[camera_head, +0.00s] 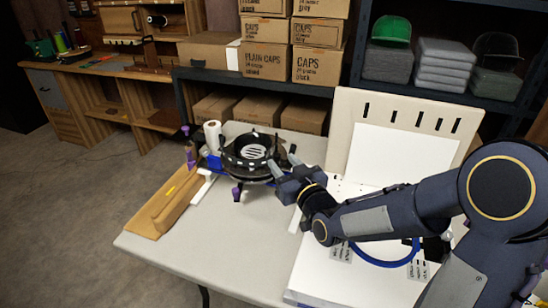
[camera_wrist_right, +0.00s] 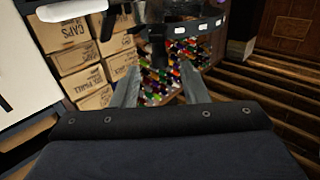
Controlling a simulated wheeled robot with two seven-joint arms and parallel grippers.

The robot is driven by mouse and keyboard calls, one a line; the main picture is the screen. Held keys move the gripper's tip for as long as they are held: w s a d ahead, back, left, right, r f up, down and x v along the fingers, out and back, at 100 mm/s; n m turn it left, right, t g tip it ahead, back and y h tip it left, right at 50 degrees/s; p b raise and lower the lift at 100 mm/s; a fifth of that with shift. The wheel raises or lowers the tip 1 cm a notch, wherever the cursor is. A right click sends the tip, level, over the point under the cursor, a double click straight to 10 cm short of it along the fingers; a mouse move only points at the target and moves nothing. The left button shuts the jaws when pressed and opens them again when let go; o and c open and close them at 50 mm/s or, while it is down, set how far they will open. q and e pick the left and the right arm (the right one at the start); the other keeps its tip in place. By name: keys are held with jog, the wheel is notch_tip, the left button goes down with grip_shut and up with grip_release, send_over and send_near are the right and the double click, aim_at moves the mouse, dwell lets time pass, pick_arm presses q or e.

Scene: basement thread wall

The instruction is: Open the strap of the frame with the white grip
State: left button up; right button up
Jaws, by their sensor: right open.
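A black round frame (camera_head: 232,160) sits on a stand near the back of the light table. A white upright piece (camera_head: 213,138), which looks like its grip, stands at its left side. My right gripper (camera_head: 284,163) is just right of the frame, its fingers pointing at it. I cannot make out the strap's closure. My left gripper is not in view.
A tan board (camera_head: 168,203) with a padded bar lies at the table's left. A blue ring (camera_head: 385,262) lies on white sheets at the right, partly behind my arm. A beige slotted panel (camera_head: 405,110) stands at the back. The table's front middle (camera_head: 215,250) is clear.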

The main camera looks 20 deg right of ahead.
aim_at(279, 158)
jog(key=w, duration=0.3)
jog(key=w+a, duration=0.1)
jog(key=w, duration=0.2)
jog(key=shift+a, duration=0.1)
jog(key=shift+c, duration=0.2)
grip_shut()
